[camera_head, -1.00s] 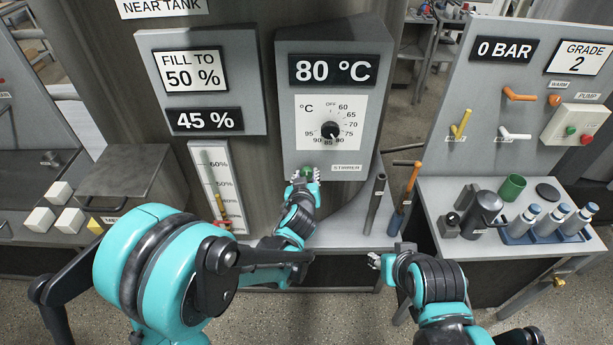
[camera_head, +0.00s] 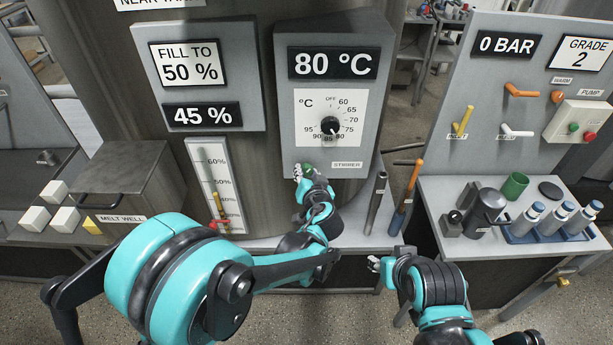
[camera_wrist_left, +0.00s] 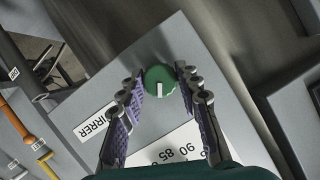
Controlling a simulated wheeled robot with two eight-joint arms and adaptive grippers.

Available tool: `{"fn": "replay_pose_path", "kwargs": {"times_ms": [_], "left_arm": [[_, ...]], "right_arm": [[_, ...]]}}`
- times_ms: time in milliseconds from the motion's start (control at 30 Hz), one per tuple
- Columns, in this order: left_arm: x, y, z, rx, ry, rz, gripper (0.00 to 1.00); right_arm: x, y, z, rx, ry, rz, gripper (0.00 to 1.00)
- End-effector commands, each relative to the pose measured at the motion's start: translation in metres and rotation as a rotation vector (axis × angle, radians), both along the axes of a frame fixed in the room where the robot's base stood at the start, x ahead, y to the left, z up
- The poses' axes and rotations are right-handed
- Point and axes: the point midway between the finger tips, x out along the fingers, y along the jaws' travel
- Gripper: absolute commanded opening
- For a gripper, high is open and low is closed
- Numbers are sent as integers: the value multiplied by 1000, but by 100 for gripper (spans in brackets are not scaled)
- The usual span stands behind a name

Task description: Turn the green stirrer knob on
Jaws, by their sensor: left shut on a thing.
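The green stirrer knob (camera_head: 308,168) sits low on the grey temperature panel (camera_head: 289,130), left of the STIRRER label (camera_head: 347,165). My left gripper (camera_head: 303,171) is at the knob in the head view, hiding part of it. In the left wrist view the round green knob (camera_wrist_left: 160,78) lies between the two purple-padded fingers, which are shut on its sides. A white mark on the knob points down toward the dial in that view. My right gripper (camera_head: 375,263) is low and apart from the panel, in front of the bench; its finger opening is too small to tell.
The black temperature dial (camera_head: 330,126) is just above the knob. A grey rod (camera_head: 376,203) and an orange-handled tool (camera_head: 407,199) stand to the right. A side table (camera_head: 443,193) holds a kettle (camera_head: 487,209) and several bottles.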

Motion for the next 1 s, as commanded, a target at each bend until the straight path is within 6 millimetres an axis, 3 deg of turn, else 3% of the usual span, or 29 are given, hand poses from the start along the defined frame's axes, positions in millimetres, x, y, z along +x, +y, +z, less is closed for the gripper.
{"fn": "replay_pose_path", "kwargs": {"times_ms": [500, 1000], "left_arm": [[0, -2, -3, 371, 0, -1, 4], [0, -1, -1, 460, 1, 1, 4]], "right_arm": [[0, 0, -24, 0, 0, 0, 40], [0, 0, -28, 0, 0, 0, 40]]}}
